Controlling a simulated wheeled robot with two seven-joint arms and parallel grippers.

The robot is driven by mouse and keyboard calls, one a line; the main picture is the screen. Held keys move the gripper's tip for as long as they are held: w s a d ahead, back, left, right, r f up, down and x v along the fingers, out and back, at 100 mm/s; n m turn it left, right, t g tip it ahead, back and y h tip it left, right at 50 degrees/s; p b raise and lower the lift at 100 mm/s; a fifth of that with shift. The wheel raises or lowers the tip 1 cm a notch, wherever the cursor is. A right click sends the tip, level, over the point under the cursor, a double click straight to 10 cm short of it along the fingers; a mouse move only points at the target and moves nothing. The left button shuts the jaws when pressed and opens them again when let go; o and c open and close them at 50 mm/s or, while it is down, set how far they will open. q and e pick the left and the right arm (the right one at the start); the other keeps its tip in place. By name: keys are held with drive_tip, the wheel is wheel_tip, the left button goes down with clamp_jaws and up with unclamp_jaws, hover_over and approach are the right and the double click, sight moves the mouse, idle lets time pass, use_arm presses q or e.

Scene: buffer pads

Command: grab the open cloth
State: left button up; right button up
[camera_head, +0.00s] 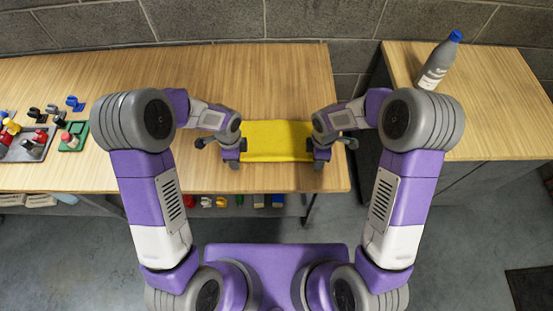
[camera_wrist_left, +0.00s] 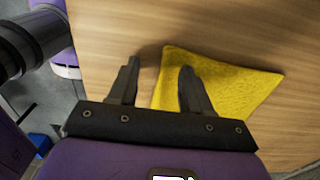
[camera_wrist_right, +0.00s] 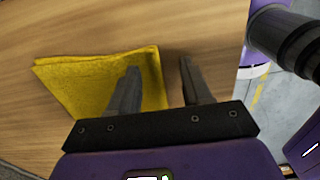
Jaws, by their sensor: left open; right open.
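A yellow cloth (camera_head: 276,142) lies spread flat on the wooden table, between my two grippers. My left gripper (camera_head: 233,163) is at the cloth's left edge, open and empty. In the left wrist view the cloth (camera_wrist_left: 232,88) reaches under one finger of the open left gripper (camera_wrist_left: 158,75). My right gripper (camera_head: 319,163) is at the cloth's right edge, open and empty. In the right wrist view the cloth (camera_wrist_right: 85,80) lies under one finger of the open right gripper (camera_wrist_right: 160,75). I cannot tell whether any finger touches the cloth.
The wooden table (camera_head: 285,75) is clear behind the cloth. Small coloured parts and trays (camera_head: 30,142) stand at its far left. A grey bottle with a blue cap (camera_head: 437,64) stands on the right counter (camera_head: 500,110), across a gap. Several coloured items sit below the table's front edge.

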use_arm(q)
drive_tip(key=shift+s+f, duration=0.1)
clamp_jaws()
use_arm(e)
drive_tip(key=shift+s, duration=0.1)
clamp_jaws()
